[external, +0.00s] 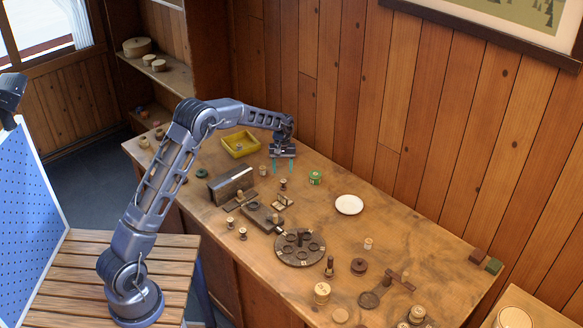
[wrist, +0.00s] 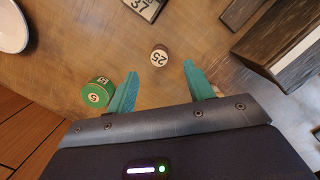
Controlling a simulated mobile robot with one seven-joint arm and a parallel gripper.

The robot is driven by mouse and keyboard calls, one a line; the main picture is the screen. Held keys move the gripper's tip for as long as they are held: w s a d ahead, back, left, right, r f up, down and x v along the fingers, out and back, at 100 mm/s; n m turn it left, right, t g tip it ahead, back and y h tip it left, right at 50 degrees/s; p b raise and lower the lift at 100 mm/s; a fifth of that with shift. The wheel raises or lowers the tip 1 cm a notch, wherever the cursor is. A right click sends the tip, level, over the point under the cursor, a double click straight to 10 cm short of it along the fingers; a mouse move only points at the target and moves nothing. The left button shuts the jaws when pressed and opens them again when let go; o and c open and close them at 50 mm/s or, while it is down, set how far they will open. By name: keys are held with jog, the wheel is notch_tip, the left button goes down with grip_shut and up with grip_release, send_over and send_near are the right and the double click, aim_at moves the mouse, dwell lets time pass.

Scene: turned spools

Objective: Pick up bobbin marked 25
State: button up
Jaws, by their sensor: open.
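The bobbin marked 25 (wrist: 159,58) stands in the wrist view with its pale, numbered end facing the camera and a brown side below. It lies ahead of the gap between my fingertips, apart from both. In the external view a small bobbin (external: 283,184) just below my gripper appears to be the same one; its number is too small to read there. My gripper (external: 283,168) is open and empty above the table, with its teal fingers pointing down. Both fingers of my gripper (wrist: 160,72) also show in the wrist view.
A green spool (wrist: 96,94) sits left of my left finger in the wrist view. A numbered tile (wrist: 145,8), a white plate (wrist: 12,27) and a dark wooden block (wrist: 285,45) lie farther out. A yellow tray (external: 240,145) and a round dark holder (external: 299,248) stand on the table.

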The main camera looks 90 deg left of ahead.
aim_at(283, 181)
jog(key=f, duration=0.5)
jog(key=d+f, duration=0.1)
jog(key=f, duration=0.2)
jog(key=shift+w+f, duration=0.15)
jog(key=shift+c, duration=0.2)
jog(key=c, duration=1)
